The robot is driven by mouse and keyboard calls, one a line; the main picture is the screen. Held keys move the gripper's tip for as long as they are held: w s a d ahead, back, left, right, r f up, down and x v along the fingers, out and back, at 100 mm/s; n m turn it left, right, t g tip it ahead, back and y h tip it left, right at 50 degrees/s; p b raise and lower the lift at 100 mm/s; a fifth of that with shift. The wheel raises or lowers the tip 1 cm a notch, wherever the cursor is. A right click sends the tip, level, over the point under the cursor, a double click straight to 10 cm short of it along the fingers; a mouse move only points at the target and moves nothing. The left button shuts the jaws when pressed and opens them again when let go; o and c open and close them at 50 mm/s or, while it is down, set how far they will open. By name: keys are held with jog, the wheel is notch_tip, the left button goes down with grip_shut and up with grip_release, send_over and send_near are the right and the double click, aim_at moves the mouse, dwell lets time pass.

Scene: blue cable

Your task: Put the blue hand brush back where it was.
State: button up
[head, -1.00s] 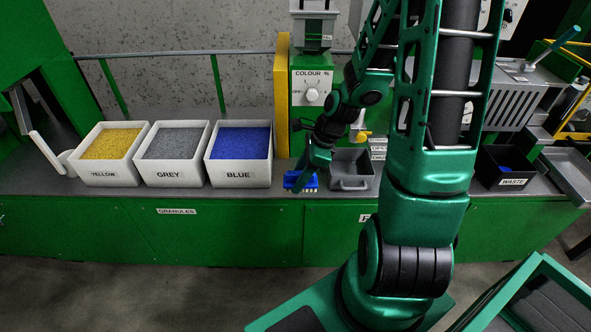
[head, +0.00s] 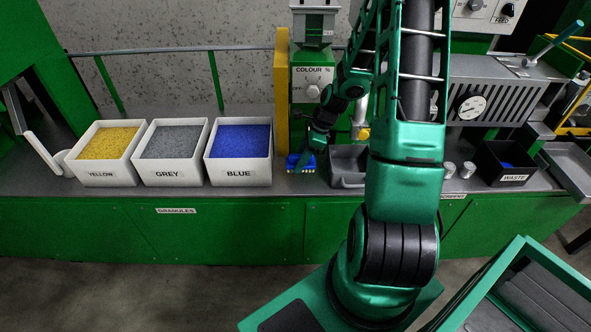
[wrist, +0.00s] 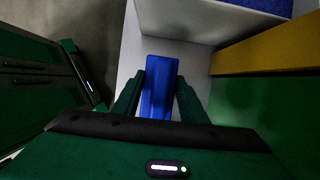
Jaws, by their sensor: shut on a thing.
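The blue hand brush (head: 301,163) is at the bench top, between the white bin marked BLUE (head: 239,172) and a grey tray (head: 346,180), in front of the yellow panel's foot. My gripper (head: 308,158) is shut on the brush. In the wrist view the brush (wrist: 159,88) lies between my two green fingers, its long blue body pointing away from the palm. My arm and fingers hide part of it in the head view. I cannot tell whether the brush touches the bench.
A yellow upright panel (head: 282,92) and a green COLOUR % unit (head: 312,88) stand close behind. Bins of yellow (head: 103,178) and grey granules (head: 172,178) are left. A black WASTE bin (head: 508,165) and two small pale cylinders (head: 458,169) are right. The grey tray is close beside the brush.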

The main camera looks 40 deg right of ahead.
jog(key=shift+w+f, duration=0.1)
jog(key=shift+f, duration=1.95)
jog(key=o, duration=1.2)
jog(key=v, duration=1.2)
jog(key=s+a+r+n+g+h, duration=0.1)
jog(key=s+a+r+n, duration=0.2)
jog(key=s+r+n, duration=0.6)
jog(key=s+a+r+n+g+h, duration=0.1)
jog(key=s+a+r+n, duration=0.3)
jog(key=s+r+n, duration=0.5)
jog(key=s+h, duration=0.1)
jog(key=s, duration=0.7)
jog(key=shift+s, duration=0.1)
